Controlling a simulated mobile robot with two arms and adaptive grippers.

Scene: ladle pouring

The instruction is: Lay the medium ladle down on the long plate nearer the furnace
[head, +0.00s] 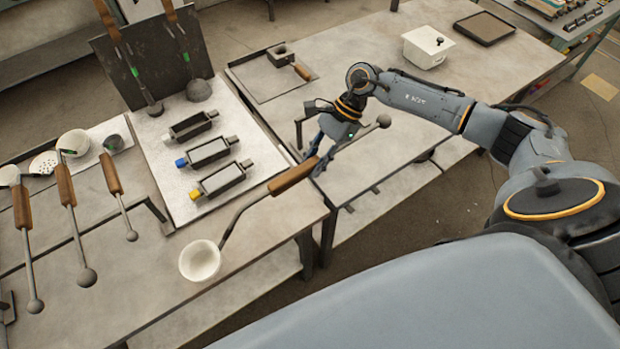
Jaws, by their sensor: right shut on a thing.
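A long pale plate (96,133) lies at the far left under ladle heads. No furnace is clearly recognisable, so I cannot tell which plate is nearer it. My left gripper is not in view.
Several ladles, one handle here (65,185), lie at the left. A pale board (224,117) bears three moulds (209,150); two ladles lean on a dark upright panel (140,70) behind. A white lidded box (428,47) and dark tray (484,28) stand on the right table (350,50).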

